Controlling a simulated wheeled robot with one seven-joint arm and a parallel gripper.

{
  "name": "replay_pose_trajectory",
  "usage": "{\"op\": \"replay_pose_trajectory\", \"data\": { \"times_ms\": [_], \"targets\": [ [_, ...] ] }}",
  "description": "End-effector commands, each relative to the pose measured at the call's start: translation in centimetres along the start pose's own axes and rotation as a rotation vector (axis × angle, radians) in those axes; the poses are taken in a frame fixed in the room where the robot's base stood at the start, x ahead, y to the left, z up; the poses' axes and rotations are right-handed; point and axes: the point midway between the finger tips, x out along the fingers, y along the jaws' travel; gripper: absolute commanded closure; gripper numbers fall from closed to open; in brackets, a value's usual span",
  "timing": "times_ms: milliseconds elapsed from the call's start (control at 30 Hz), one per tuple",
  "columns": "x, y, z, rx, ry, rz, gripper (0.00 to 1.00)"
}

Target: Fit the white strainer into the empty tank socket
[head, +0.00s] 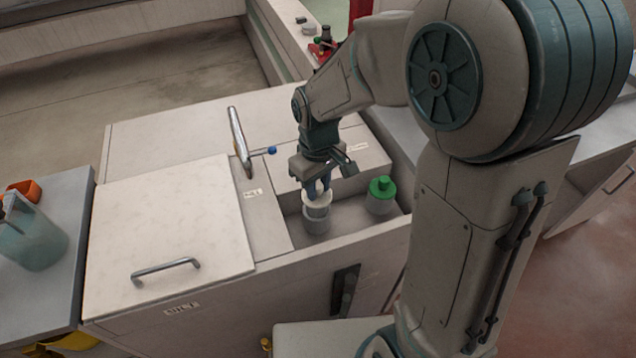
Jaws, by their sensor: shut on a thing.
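My gripper (318,187) points down over the recessed tank bay at the right of the white cabinet. It is shut on the white strainer (317,205), a small pale cylinder. The strainer is upright, directly over or partly in the grey tank socket (316,226). I cannot tell from this angle how deep it sits. The socket's opening is hidden behind the strainer. A second socket to the right holds a green-capped strainer (382,188).
A closed lid (170,220) with a bar handle covers the cabinet's left side.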

Motion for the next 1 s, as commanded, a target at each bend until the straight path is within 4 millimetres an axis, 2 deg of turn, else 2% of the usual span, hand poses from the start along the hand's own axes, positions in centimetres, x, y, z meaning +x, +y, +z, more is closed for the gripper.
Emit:
{"op": "replay_pose_trajectory", "data": {
  "times_ms": [1000],
  "targets": [
    [2.6,0.0,0.0,0.0,0.0,0.0,1.0]
  ]
}}
